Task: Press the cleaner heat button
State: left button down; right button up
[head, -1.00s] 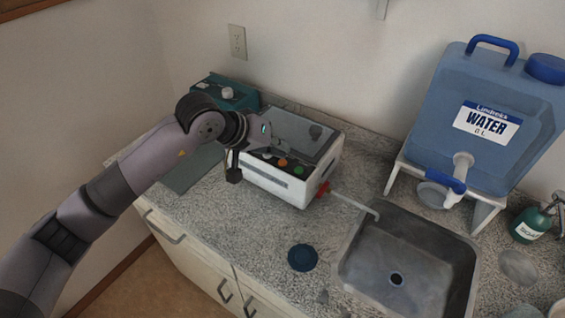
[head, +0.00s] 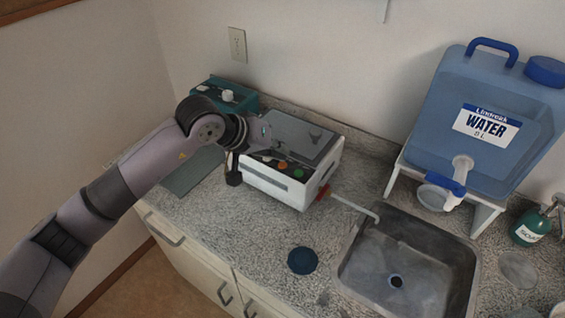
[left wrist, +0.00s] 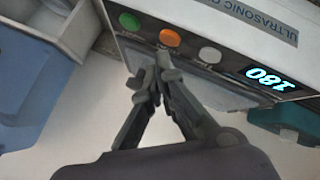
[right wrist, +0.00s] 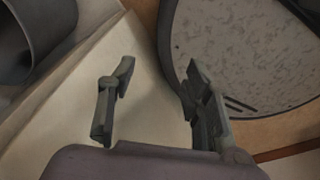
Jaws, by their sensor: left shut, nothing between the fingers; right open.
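The cleaner (head: 270,188) is a white box with a grey lid on the counter. I cannot read which button is for heat. My left gripper (head: 265,139) is shut and empty in front of the panel. In the left wrist view its fingertips (left wrist: 158,76) are just below the orange button; I cannot tell whether they touch the panel. My right gripper (right wrist: 155,85) is open and empty, away from the cleaner.
A teal device (head: 226,95) stands behind the cleaner. A red-handled drain tap (head: 323,192) sticks out toward the sink (head: 410,262). A blue water container (head: 480,120) stands on a white stand at right. A dark blue disc (head: 302,259) lies on the counter.

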aim_at(280, 163)
pick_arm(q)
jog(key=shift+f+b, duration=0.5)
jog(key=shift+b, duration=0.45)
jog(key=shift+f+b, duration=0.15)
jog(key=shift+b, duration=0.15)
dwell(0.4)
jog(key=shift+r, duration=0.65)
jog(key=shift+r, duration=0.1)
notch_tip(280, 163, up, 6)
jog(key=shift+f, duration=0.1)
dwell(0.5)
